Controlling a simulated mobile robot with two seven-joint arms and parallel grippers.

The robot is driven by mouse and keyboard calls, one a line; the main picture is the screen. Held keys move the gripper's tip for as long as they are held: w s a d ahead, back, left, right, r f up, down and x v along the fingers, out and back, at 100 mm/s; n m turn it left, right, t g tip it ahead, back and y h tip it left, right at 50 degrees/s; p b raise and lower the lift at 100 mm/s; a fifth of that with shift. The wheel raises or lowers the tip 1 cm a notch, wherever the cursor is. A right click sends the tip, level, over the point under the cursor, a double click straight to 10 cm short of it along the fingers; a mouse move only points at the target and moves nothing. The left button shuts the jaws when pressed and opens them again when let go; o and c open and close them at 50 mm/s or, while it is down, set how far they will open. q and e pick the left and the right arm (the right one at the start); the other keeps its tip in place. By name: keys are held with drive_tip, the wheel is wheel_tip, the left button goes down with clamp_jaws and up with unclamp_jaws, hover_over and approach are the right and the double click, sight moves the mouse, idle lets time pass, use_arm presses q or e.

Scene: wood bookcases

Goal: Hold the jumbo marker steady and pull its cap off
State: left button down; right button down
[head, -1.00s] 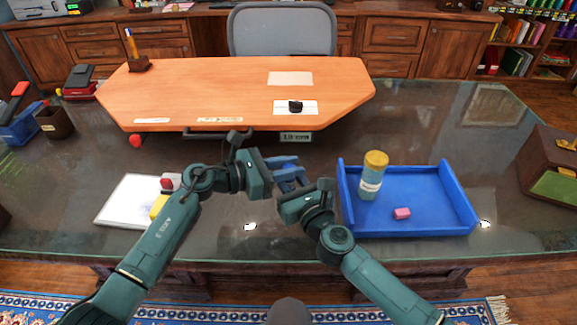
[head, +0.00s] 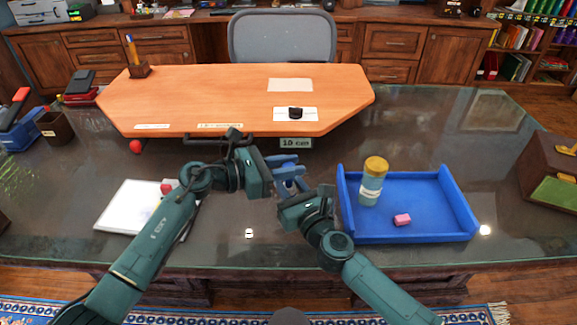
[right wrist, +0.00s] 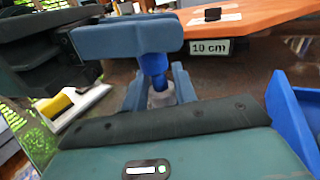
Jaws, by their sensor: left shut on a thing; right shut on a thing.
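The jumbo marker (right wrist: 161,97) stands roughly upright between my two grippers, with a blue upper part and a pale grey lower part in the right wrist view. My left gripper (head: 284,162) is shut on the upper blue end, and its fingers (right wrist: 127,37) cross the top of the right wrist view. My right gripper (head: 292,192) is shut on the marker lower down; its fingers (right wrist: 160,88) show on either side of it. Most of the marker is hidden by the fingers in the head view. I cannot tell whether cap and body are apart.
An orange desktop panel (head: 200,95) lies behind the grippers.

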sight(288, 165)
use_arm(q)
drive_tip(key=shift+r, duration=2)
use_arm(e)
drive_tip(key=c, duration=1)
unclamp_jaws()
drive_tip(key=shift+c, duration=0.2)
